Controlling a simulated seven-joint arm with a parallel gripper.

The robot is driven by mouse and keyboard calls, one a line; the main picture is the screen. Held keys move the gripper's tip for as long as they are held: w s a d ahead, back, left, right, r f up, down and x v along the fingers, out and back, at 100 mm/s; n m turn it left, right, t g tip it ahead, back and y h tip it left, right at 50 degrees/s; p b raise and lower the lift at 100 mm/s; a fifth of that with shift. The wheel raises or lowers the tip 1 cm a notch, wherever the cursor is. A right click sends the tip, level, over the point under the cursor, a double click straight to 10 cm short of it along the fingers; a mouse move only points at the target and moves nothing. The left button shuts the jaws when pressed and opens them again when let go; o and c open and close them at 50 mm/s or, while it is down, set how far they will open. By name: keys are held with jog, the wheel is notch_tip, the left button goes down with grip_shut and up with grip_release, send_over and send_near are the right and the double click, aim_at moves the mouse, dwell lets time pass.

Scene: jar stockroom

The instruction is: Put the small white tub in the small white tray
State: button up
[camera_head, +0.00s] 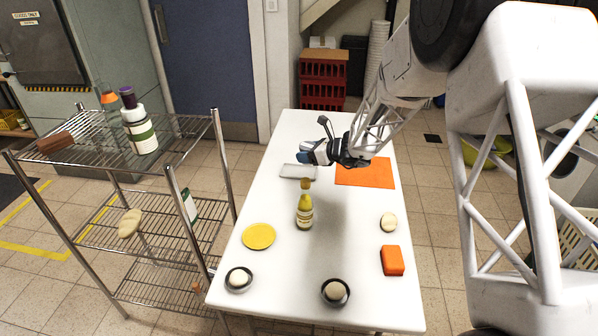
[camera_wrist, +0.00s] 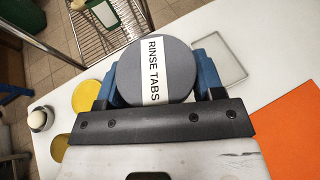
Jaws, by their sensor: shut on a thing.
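My gripper (camera_head: 305,157) is over the far part of the white table, beside and above the small white tray (camera_head: 288,171). In the wrist view my gripper's blue fingers (camera_wrist: 160,82) are shut on a round tub (camera_wrist: 178,62), one finger on each side. Its grey lid faces the camera, with a white label reading RINSE TABS; the tub's side is mostly hidden there. The shallow tray also shows in the wrist view, where its rim (camera_wrist: 243,72) lies to the right of the tub, apart from it.
A yellow-capped bottle (camera_head: 305,212) stands mid-table near the tray. An orange mat (camera_head: 365,175) lies to the tray's right. A yellow plate (camera_head: 258,236), two dark bowls, a pale oval thing (camera_head: 389,222) and an orange block (camera_head: 392,261) are nearer. A wire shelf (camera_head: 190,180) stands left.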

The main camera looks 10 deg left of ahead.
notch_tip(320, 180, down, 12)
jog(key=shift+r, duration=0.15)
dwell(0.4)
send_over(299, 173)
jog(key=shift+w+f, duration=0.15)
jog(key=shift+f, duration=0.55)
dwell(0.4)
jog(key=shift+f, duration=1.75)
jog(key=shift+f, duration=0.2)
jog(key=o, duration=1)
jog(key=shift+o, duration=0.2)
